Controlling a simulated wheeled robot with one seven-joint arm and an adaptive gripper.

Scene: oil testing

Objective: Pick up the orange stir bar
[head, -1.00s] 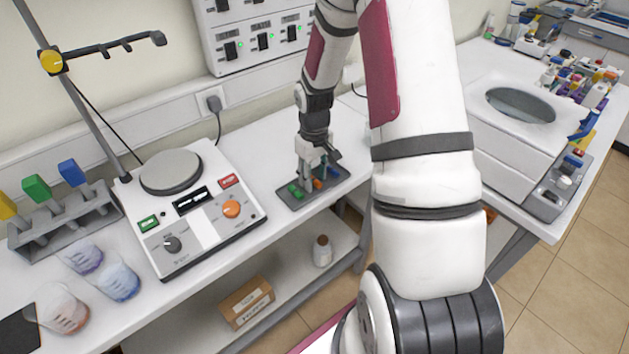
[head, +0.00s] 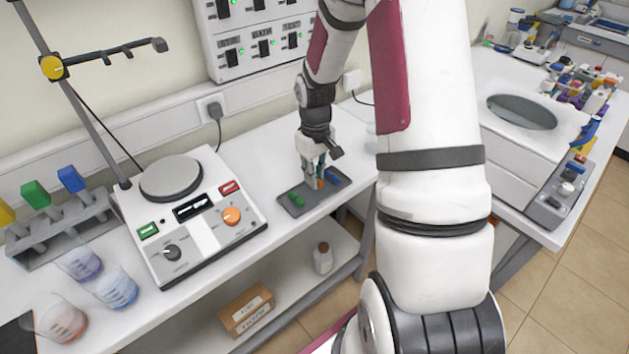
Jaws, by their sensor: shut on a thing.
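The orange stir bar (head: 320,184) is between the fingers of my gripper (head: 316,180), low over the dark grey tray (head: 300,211). My gripper points down and is shut on it. Whether the bar still touches the tray I cannot tell. A green stir bar (head: 296,200) lies in the tray to the left of my gripper, and a blue stir bar (head: 333,177) lies to the right.
A hot plate stirrer (head: 190,212) with a clamp stand is left of the tray. Beakers (head: 117,287) and a rack of coloured-handled tools (head: 65,228) stand farther left. A white bath unit (head: 520,150) is at the right.

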